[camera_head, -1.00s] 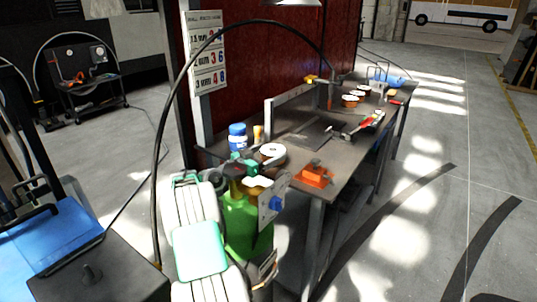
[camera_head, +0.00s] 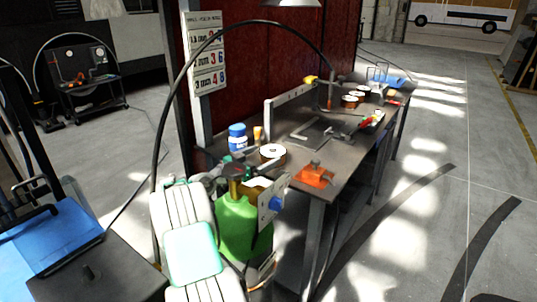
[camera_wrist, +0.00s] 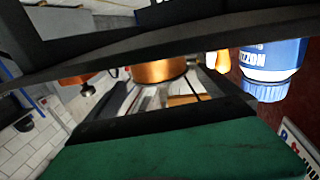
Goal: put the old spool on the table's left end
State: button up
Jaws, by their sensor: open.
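A spool with a white top flange (camera_head: 272,151) stands on the near left end of the dark table (camera_head: 309,160). In the wrist view its copper winding (camera_wrist: 158,72) shows beyond and between the dark bars of my gripper (camera_wrist: 155,90). In the head view my gripper (camera_head: 236,160) is just left of the spool, over the table's near edge, partly hidden by my arm. It is open and holds nothing that I can see. Whether a finger touches the spool is hidden.
A blue and white bottle (camera_head: 238,137) and an orange-yellow item (camera_head: 258,134) stand behind the spool. A green cylinder (camera_head: 238,228) stands before the table.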

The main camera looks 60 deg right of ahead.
jog(key=v, duration=0.9)
jog(key=shift+r, duration=0.1)
